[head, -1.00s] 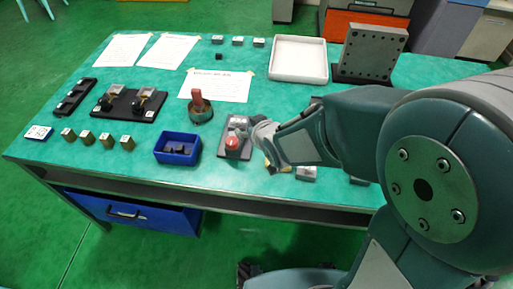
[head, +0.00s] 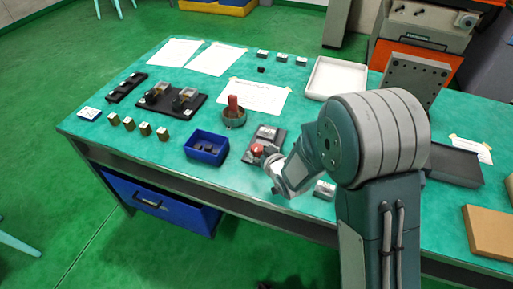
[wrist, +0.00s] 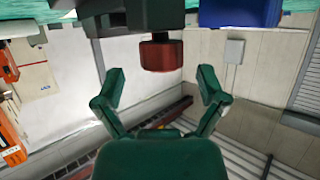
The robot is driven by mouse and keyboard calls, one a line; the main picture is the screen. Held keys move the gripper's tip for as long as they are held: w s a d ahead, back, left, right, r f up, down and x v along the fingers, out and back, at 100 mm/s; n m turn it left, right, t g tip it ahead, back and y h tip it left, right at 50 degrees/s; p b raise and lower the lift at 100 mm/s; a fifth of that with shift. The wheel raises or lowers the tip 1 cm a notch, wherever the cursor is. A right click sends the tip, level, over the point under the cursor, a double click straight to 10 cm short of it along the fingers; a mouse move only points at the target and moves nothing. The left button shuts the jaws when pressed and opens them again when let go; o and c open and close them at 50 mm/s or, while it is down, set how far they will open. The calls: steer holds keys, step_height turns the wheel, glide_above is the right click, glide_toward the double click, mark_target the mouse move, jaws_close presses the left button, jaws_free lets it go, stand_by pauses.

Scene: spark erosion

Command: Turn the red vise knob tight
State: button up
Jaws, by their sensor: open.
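The red vise knob (head: 257,150) is at the front end of a small grey vise on a dark base (head: 267,133), near the table's front edge. In the wrist view the red knob (wrist: 161,52) hangs below the vise's dark body (wrist: 153,18), beyond and between my fingertips. My gripper (wrist: 159,84) is open, its two green fingers spread on either side of the knob's line, apart from it. In the head view my gripper (head: 271,168) is just in front of the knob; its fingers are mostly hidden there.
A blue bin (head: 206,158) with dark pieces stands left of the vise, and a round cup (head: 234,118) with a red item is behind. A metal block (head: 324,190) is to the right. A blue drawer (head: 163,206) sits under the green table.

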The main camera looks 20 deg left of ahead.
mark_target(256, 149)
steer(key=shift+w+a+f, duration=0.1)
steer(key=shift+w+f, duration=0.1)
steer(key=shift+w, duration=0.25)
steer(key=shift+w+a+f, duration=0.15)
steer(key=shift+w, duration=0.1)
steer(key=shift+w+a+f, duration=0.1)
steer(key=shift+a+f, duration=0.05)
steer(key=shift+a, duration=0.35)
steer(key=shift+w+a+f, duration=0.1)
steer(key=shift+a, duration=0.4)
steer(key=c, duration=0.5)
steer(key=shift+d+r, duration=0.1)
steer(key=shift+d, duration=0.35)
steer(key=c, duration=0.7)
steer(key=shift+o, duration=0.2)
